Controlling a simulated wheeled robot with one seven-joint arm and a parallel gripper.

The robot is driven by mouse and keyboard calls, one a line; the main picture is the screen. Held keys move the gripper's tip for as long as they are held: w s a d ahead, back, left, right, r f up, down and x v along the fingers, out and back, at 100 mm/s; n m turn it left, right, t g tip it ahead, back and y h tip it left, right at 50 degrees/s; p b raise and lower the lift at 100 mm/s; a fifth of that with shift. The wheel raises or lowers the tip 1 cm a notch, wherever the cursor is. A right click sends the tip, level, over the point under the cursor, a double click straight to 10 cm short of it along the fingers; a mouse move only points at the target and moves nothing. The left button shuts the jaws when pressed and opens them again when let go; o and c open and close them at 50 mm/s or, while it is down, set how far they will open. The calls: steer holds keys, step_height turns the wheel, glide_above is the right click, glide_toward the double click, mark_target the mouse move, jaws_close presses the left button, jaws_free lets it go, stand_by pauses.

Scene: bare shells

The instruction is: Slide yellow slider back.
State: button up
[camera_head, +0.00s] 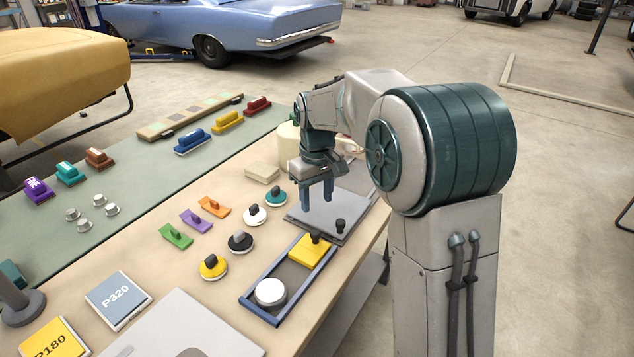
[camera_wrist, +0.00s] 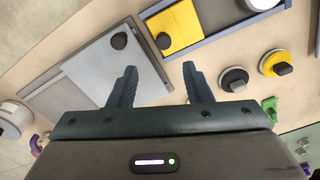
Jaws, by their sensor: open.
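The yellow slider (camera_head: 308,252) is a flat square block with a black knob on top. It sits at the far right end of a blue-framed tray (camera_head: 257,310). In the wrist view the slider (camera_wrist: 180,22) lies just beyond my fingertips, its black knob (camera_wrist: 164,41) nearest them. My gripper (camera_head: 318,202) points down above a grey panel, behind the slider in the head view, and touches neither knob. In the wrist view my gripper (camera_wrist: 158,68) has its two fingers apart with nothing between them.
A white round puck (camera_head: 271,291) sits at the tray's near end. The grey panel (camera_head: 309,224) carries its own black knob (camera_head: 341,226). Several knobbed discs, such as a yellow one (camera_head: 212,266), and coloured knobbed pieces lie to the left. The table edge is close on the right.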

steer(key=shift+r, duration=2.15)
steer(key=s+d+f+m+t, duration=0.1)
steer(key=s+d+m, duration=0.2)
steer(key=s, duration=0.9)
steer(key=s+d+f+m+t, duration=0.1)
steer(key=s+d, duration=0.5)
steer(key=s, duration=0.7)
steer(key=shift+d+f+m+t, duration=0.15)
steer(key=shift+f+m+t, duration=0.25)
steer(key=shift+f+m, duration=0.45)
